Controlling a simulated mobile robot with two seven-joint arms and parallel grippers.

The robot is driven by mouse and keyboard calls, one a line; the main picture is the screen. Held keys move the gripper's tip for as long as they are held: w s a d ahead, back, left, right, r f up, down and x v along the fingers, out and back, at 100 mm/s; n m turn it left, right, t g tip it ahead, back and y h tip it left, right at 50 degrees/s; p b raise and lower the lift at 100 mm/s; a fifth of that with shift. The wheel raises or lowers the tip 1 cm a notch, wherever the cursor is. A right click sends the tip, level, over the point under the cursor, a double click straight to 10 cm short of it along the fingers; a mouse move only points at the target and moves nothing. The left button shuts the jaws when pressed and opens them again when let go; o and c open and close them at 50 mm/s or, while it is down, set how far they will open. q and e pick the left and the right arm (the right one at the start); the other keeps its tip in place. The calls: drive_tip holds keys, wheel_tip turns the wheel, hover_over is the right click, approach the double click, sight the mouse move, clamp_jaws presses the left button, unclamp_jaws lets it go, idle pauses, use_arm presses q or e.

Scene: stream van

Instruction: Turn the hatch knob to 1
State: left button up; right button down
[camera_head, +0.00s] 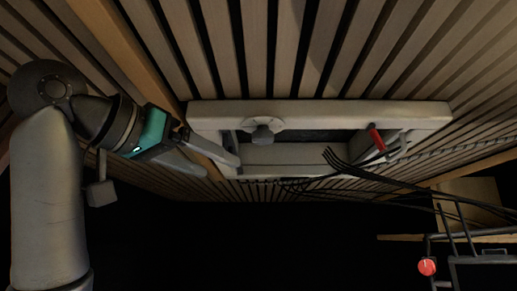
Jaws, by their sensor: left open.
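The hatch knob (263,134) is a small grey knob on a pale round plate. It sits on the upper edge of the light hatch frame (350,112), left of the middle. Its number marks are too small to read. My left gripper (222,162) reaches in from the left with its fingers apart. Its fingertips are by the left end of the hatch frame, to the lower left of the knob and apart from it. Nothing shows between the fingers. My right gripper is not in view.
A red-handled lever (377,138) stands at the right end of the hatch opening. Black cables (370,172) run from the opening to the lower right. A dark metal rack (470,262) with a red round part (427,266) stands at the lower right. Wooden slats surround the hatch.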

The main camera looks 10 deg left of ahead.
use_arm(q)
drive_tip(key=m+h, duration=0.1)
approach(256, 135)
drive_tip(key=s+a+f, duration=0.1)
drive_tip(key=s+a, duration=0.1)
drive_tip(key=s, duration=0.2)
drive_tip(key=shift+t, duration=0.4)
drive_tip(key=p+x, duration=0.3)
drive_tip(key=x, duration=0.4)
drive_tip(key=p+x, duration=0.3)
drive_tip(key=x, duration=0.5)
drive_tip(key=shift+r, duration=0.2)
drive_tip(key=shift+s, duration=0.1)
clamp_jaws()
